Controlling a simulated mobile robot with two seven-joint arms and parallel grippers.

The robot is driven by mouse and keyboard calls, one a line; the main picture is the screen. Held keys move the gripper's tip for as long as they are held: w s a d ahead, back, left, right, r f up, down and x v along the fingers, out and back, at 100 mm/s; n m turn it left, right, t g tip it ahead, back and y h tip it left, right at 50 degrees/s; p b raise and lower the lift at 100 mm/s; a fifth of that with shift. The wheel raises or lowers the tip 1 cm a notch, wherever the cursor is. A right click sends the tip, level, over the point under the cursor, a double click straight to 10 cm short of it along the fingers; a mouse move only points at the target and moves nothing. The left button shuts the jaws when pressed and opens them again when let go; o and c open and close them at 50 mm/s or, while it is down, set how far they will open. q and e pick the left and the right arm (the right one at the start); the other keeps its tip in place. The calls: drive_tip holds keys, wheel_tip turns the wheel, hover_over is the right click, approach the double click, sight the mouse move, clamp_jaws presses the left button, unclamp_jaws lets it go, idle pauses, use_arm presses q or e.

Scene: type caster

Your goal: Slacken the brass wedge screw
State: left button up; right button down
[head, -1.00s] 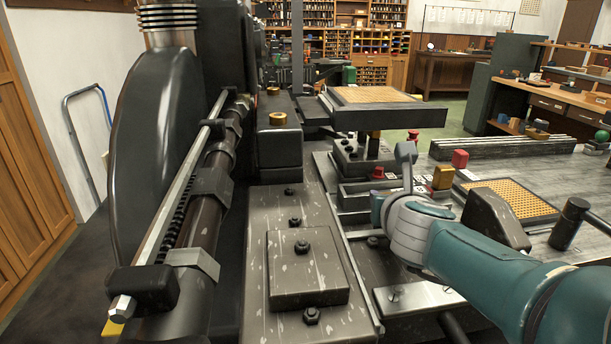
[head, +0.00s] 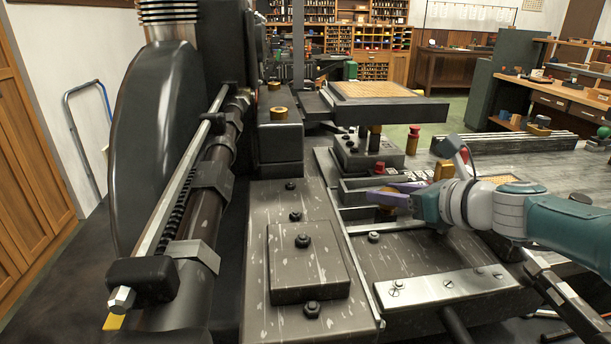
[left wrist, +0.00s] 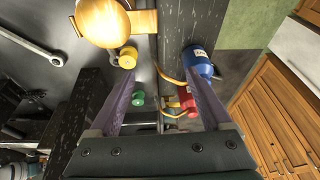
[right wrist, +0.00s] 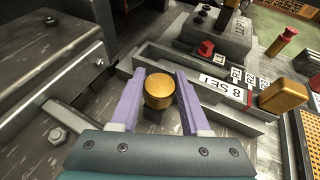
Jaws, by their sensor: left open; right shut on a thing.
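The brass wedge screw shows as a round gold head (right wrist: 158,88) in the right wrist view, standing upright beside a metal rail with a white "8 SET" label (right wrist: 216,86). My right gripper (right wrist: 162,82) has its purple fingers on either side of the head and is shut on it. In the head view the right gripper (head: 388,193) reaches in from the right, and the screw is mostly hidden by its fingers. My left gripper (left wrist: 162,70) shows only in its wrist view, open and empty, away from the screw.
A red-topped post (head: 413,138) and a yellow-gold block (head: 443,170) stand close behind the right gripper. A raised tray (head: 385,108) overhangs the back. The dark machine with its long shaft (head: 190,195) fills the left. Bottles, including a blue one (left wrist: 200,63), lie below the left gripper.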

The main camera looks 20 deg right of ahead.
drive_tip(key=shift+f, duration=0.1)
idle(0.4)
drive_tip(key=shift+c, duration=1.9)
unclamp_jaws()
wheel_tip(320, 180, up, 20)
drive_tip(key=p, duration=1.5)
